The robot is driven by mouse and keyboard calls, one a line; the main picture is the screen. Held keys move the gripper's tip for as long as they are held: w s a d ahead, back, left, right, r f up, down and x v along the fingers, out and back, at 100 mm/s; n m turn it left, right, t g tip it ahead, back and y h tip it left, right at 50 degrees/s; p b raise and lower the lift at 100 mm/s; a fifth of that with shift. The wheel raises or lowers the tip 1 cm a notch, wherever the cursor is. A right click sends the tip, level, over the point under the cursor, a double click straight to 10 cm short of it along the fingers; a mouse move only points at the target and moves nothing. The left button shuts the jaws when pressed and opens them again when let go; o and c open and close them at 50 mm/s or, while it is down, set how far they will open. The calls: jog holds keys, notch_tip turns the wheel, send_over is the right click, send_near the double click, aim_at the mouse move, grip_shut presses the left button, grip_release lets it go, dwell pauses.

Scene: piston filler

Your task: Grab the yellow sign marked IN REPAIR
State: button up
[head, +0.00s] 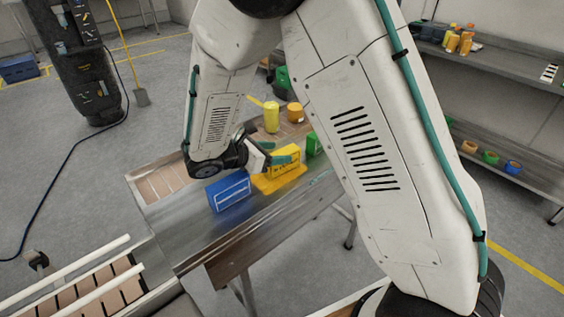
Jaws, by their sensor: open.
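The yellow sign (286,167) stands upright on the metal table (195,231), with a flat yellow piece (268,186) under or beside its foot. Its dark lettering is too small to read.
A blue sign (229,191) stands close on the left and a green one (313,145) close on the right. A yellow container (271,118) and an orange one (295,112) stand behind. My arm hides part of the table's right side.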

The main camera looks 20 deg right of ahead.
aim_at(284, 151)
jog(key=x, duration=0.3)
jog(key=shift+d, duration=0.1)
jog(key=c, duration=1.1)
